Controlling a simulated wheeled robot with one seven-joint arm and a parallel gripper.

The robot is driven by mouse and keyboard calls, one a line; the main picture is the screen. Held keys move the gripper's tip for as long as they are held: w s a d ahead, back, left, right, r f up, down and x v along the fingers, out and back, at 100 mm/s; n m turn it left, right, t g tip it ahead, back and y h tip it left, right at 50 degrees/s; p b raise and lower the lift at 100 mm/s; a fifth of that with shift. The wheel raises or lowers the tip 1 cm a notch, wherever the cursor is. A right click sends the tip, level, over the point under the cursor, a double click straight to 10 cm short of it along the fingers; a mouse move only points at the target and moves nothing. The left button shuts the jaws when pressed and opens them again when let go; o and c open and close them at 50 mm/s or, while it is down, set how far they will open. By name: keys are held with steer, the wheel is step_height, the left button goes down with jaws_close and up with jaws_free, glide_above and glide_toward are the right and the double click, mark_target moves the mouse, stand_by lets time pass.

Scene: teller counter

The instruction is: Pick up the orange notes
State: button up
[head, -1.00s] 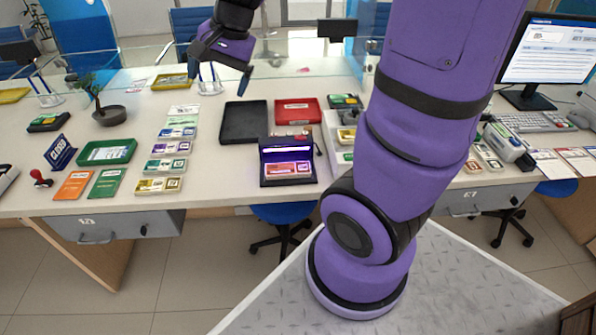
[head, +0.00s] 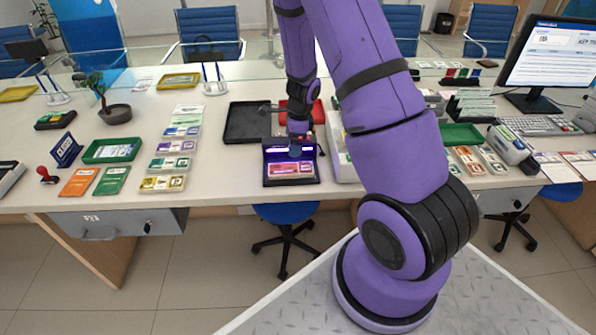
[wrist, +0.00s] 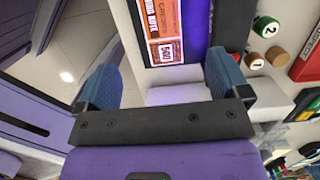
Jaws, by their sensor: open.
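The orange notes (wrist: 165,30) show at the top of the wrist view, marked 500, on the lit purple bed of a black detector box. In the head view the notes (head: 291,168) look pinkish red under the purple light and lie at the front of the black detector box (head: 291,184). My gripper (head: 296,152) is over the back part of this box in the head view. In the wrist view my gripper (wrist: 165,78) has its two blue fingers wide apart with nothing between them. The notes lie beyond the fingertips, and their far end is cut off by the frame.
A black tray (head: 246,122) stands behind the box at left. A red tray (head: 290,109) is partly hidden by my arm. A white organiser (head: 343,160) stands close on the right. Several note stacks, an orange booklet (head: 79,182) and a green tray (head: 112,151) lie at left.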

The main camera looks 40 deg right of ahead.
glide_above(291, 168)
steer(key=f, duration=0.3)
steer(key=d+f, duration=0.1)
steer(key=f, duration=0.1)
steer(key=shift+s+f, duration=0.1)
steer(key=shift+s, duration=0.25)
steer(key=shift+w+a+f, duration=0.1)
steer(key=shift+a+f, duration=0.05)
steer(key=shift+f, duration=0.9)
steer(key=shift+w+a+f, duration=0.1)
steer(key=shift+a+f, duration=0.1)
steer(key=shift+f, duration=0.85)
steer(key=shift+w+a+f, duration=0.1)
steer(key=shift+a+f, duration=0.05)
steer(key=shift+f, duration=0.9)
steer(key=shift+c, duration=0.4)
steer(key=c, duration=1)
steer(key=shift+r, duration=0.1)
steer(key=shift+c, duration=0.2)
